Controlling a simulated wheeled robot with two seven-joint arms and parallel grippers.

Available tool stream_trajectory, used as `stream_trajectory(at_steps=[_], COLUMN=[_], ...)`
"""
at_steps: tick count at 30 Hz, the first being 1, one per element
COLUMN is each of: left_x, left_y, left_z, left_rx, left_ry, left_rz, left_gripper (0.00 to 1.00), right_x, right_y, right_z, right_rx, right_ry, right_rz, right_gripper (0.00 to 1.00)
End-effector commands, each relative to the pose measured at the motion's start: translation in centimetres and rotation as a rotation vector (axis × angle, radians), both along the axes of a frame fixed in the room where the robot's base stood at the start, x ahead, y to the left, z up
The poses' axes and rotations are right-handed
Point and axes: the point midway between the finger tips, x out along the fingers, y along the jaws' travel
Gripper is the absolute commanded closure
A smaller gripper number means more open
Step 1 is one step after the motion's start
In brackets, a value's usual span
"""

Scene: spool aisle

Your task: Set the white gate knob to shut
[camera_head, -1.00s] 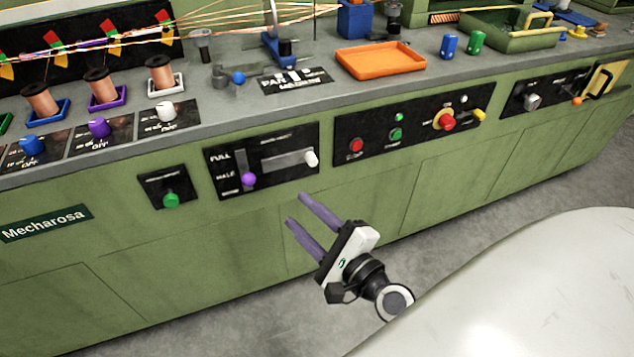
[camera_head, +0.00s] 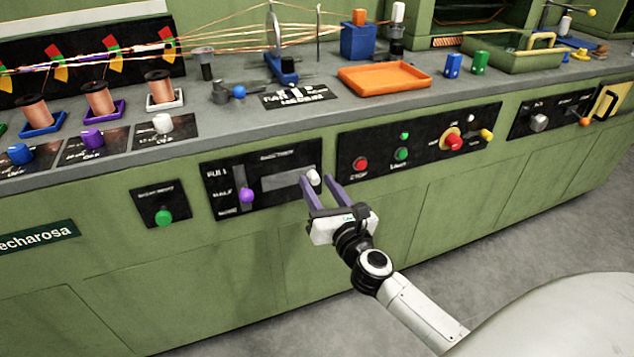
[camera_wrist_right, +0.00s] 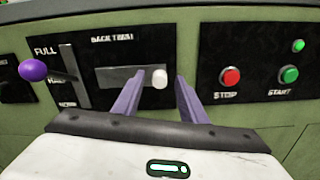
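A white knob (camera_head: 313,176) sits at the right end of a grey horizontal slot plate (camera_head: 283,182) on a black panel in the green machine front. It also shows in the right wrist view (camera_wrist_right: 160,78). My right gripper (camera_head: 319,180) is open in front of it, its two purple fingers pointing at the panel. In the right wrist view the knob appears between the fingertips (camera_wrist_right: 160,76), nearer the left one; contact cannot be told. Another white knob (camera_head: 162,124) stands on a counter plate by the white-based spool. No readable shut mark shows. My left gripper is not in view.
A purple lever knob (camera_head: 246,195) is left of the slot. A red button (camera_head: 361,163) and green button (camera_head: 401,154) are on the panel to the right. A green knob (camera_head: 163,217) is at lower left. The floor before the machine is clear.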

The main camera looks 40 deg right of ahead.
Motion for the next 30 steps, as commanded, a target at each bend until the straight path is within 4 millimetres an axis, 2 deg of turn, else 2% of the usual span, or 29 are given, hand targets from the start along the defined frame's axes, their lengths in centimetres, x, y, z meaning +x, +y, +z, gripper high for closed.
stream_trajectory(at_steps=[4, 13, 20, 30], left_x=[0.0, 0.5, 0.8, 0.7], left_y=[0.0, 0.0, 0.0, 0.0], left_z=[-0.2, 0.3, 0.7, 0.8], left_rx=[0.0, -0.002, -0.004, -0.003], left_ry=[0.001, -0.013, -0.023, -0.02], left_rz=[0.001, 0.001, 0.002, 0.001], left_gripper=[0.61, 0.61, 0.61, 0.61], right_x=[1.2, 1.4, 1.3, 0.8], right_y=[-0.2, -0.3, -0.3, -0.5], right_z=[0.0, 0.0, 0.0, 0.0], right_rx=[-0.001, -0.001, -0.001, 0.001], right_ry=[0.0, 0.001, 0.001, 0.0], right_rz=[0.0, 0.0, 0.0, -0.02], right_gripper=[0.61, 0.61, 0.99, 1.0])
